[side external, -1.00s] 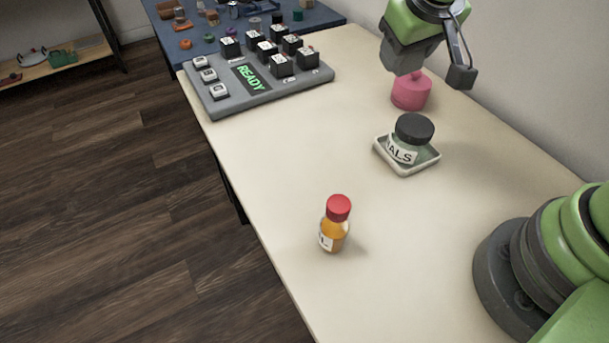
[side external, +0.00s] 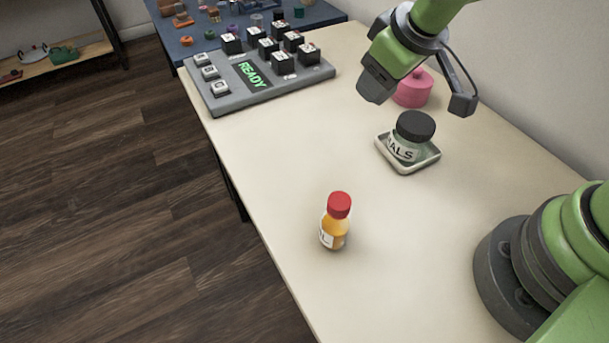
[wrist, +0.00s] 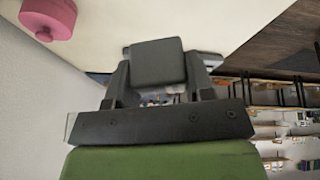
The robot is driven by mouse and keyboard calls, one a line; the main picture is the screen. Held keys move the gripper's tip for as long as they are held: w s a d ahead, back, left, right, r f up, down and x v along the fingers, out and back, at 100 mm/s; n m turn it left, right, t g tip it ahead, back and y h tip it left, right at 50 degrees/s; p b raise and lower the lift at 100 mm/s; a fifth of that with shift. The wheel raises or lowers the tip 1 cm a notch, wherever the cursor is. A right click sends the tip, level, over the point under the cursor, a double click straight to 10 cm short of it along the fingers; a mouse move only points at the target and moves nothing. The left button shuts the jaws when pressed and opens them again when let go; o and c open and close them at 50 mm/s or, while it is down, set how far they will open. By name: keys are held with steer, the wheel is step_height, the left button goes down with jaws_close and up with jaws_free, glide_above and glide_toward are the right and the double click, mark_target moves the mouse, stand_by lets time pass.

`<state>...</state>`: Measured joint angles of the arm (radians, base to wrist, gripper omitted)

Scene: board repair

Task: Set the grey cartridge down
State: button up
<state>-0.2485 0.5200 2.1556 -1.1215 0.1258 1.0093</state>
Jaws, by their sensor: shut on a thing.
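My gripper (wrist: 158,80) is shut on the grey cartridge (wrist: 157,60), a dark grey block between the two fingers in the wrist view. In the side view my gripper (side external: 377,84) is in the air above the far right part of the cream table, in front of the pink container. The dark fingers and the cartridge blend together there, so I cannot tell them apart. The gripper is tilted, and the cartridge is clear of the tabletop.
The pink container (side external: 412,90) stands near the wall and also shows in the wrist view (wrist: 48,18). A dark-lidded jar (side external: 414,126) sits in a white tray (side external: 408,171). A red-capped bottle (side external: 335,222) stands nearer. A grey console reading READY (side external: 254,74) is at the back left. The middle table is clear.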

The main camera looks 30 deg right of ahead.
steer(key=w+a+f+n+y, duration=0.1)
steer(key=a+f+n, duration=0.1)
steer(key=a+f, duration=0.25)
steer(key=n+g+y, duration=0.2)
steer(key=n, duration=0.2)
glide_above(297, 177)
steer(key=d, duration=0.1)
steer(key=f, duration=0.5)
steer(key=shift+s+d, duration=0.2)
steer(key=shift+s, duration=0.15)
steer(key=shift+s+a+f, duration=0.1)
steer(key=shift+a+f, duration=0.15)
steer(key=shift+f, duration=1.5)
steer(key=shift+f, duration=0.15)
steer(key=o, duration=0.9)
